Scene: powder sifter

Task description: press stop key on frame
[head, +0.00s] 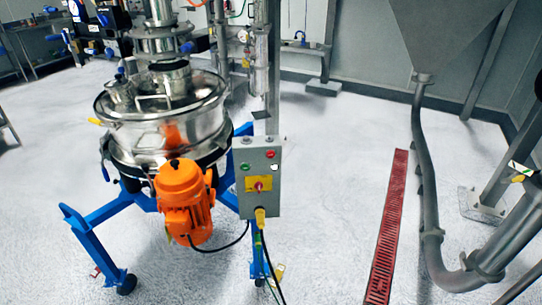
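A grey control box (259,178) is fixed upright to the blue frame (101,246) of the sifter, facing me. A red button (270,154) sits at its upper right, with a small white spot (274,167) just below. A green button (245,166) sits at its upper left. Lower on the box is a yellow plate (251,184) with a red knob (259,187) at its middle. A yellow plug (260,217) with a dark cable is at the bottom. Any lettering is too small to read. Neither of my grippers shows in the head view.
The round steel sifter (200,118) stands behind the box, with an orange motor (186,205) to the box's left. A red floor grate (388,232) and a grey pipe (428,190) lie to the right. The floor (335,190) between box and grate is clear.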

